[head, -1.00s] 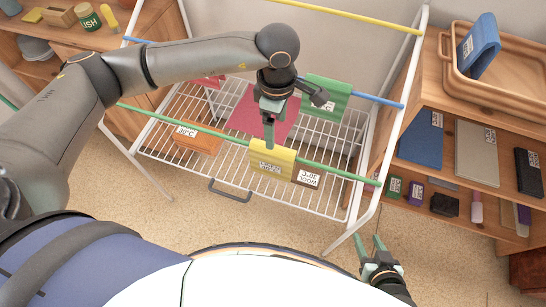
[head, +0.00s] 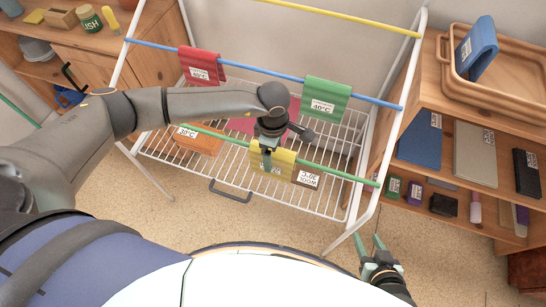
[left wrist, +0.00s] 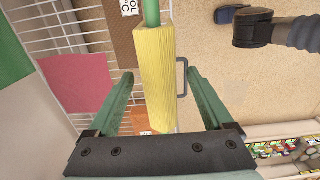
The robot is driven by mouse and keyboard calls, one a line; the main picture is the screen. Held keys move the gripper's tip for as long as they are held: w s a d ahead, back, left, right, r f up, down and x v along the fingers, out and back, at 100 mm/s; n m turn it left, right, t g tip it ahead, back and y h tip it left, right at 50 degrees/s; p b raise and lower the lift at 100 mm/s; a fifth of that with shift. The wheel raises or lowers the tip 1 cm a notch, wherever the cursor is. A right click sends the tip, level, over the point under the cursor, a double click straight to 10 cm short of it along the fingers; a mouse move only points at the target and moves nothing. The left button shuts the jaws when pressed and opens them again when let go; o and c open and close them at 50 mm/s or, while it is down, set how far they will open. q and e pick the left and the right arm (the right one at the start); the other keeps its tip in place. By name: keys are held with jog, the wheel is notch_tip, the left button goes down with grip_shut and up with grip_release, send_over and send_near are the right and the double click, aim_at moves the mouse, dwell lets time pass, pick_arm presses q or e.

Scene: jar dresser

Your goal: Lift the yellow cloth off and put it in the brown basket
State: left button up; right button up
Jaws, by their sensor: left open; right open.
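The yellow cloth (head: 285,158) hangs folded over the green front rod (head: 335,172) of a white drying rack. My left gripper (head: 267,160) is open over it. In the left wrist view, the yellow cloth (left wrist: 153,60) lies between the spread fingers of the left gripper (left wrist: 160,82), with a gap on each side. My right gripper (head: 373,248) is open and empty, low at the right, away from the rack. A brown tray-like basket (head: 456,96) stands on top of the right shelf, with a blue folded thing (head: 478,42) in it.
A brown labelled cloth (head: 307,174) hangs right beside the yellow one. An orange cloth (head: 200,140) is further left. Red (head: 203,66) and green (head: 327,95) cloths hang on the blue rod behind. The right shelf (head: 440,180) holds several items. Floor in front is clear.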

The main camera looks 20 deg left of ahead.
pick_arm(q)
jog(key=shift+c, duration=0.2)
grip_shut()
dwell(0.5)
